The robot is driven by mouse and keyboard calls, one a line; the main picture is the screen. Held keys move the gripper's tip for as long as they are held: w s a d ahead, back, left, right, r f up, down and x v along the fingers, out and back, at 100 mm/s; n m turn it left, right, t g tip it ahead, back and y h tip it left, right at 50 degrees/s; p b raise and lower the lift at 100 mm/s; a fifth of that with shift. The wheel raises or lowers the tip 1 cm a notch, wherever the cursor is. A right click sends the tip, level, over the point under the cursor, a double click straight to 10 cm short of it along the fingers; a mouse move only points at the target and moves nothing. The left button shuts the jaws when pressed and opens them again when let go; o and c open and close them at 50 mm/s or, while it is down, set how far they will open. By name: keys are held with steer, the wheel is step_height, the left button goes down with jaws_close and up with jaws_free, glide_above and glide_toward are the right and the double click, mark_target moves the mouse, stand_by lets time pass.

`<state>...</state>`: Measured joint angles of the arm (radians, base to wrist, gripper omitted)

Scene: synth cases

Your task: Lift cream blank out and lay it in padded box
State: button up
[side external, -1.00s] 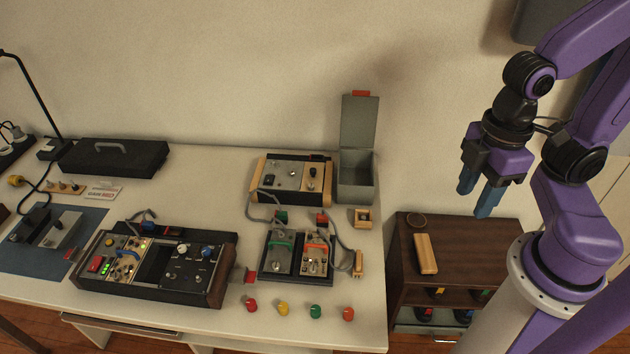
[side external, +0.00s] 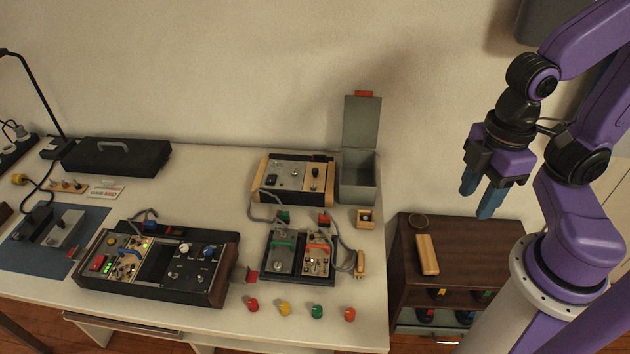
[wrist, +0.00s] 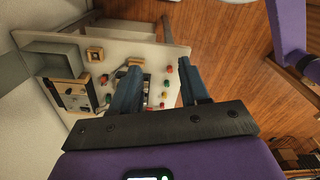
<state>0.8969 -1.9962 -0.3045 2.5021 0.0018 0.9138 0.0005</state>
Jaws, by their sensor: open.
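My gripper (side external: 478,196) is open and empty, high to the right of the table, above the wooden cabinet. Its two blue fingers also show apart in the wrist view (wrist: 160,88). The grey box (side external: 357,180) stands at the table's back right with its lid upright; its padding cannot be made out. I cannot single out a plain cream blank.
A wood-ended case (side external: 291,178) stands left of the grey box. Loose cables and several coloured knobs lie near the twin-panel case. The wooden cabinet (side external: 455,228) right of the table bears a wooden bar (side external: 427,255). A lamp and black carrying case (side external: 115,157) stand at left.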

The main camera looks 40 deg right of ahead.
steer(key=shift+o, duration=0.5)
steer(key=w+a+n, duration=0.1)
steer(key=w+a, duration=0.2)
steer(key=w, duration=0.4)
steer(key=w+a+n+h, duration=0.1)
steer(key=w+a, duration=0.2)
steer(key=w, duration=0.4)
steer(key=w+a+n, duration=0.1)
steer(key=w+a, duration=0.2)
steer(key=w, duration=0.5)
steer(key=n+h, duration=0.1)
steer(key=n, duration=0.2)
glide_above(314, 170)
steer(key=a, duration=0.2)
step_height(314, 170, down, 20)
steer(key=shift+d+r, duration=0.1)
steer(key=shift+r, duration=0.1)
steer(key=shift+d+f, duration=0.3)
steer(key=shift+f, duration=0.55)
steer(key=shift+d+f, duration=0.35)
steer(key=shift+f, duration=0.5)
steer(key=shift+d+f, duration=0.3)
steer(key=shift+f, duration=0.55)
jaws_close()
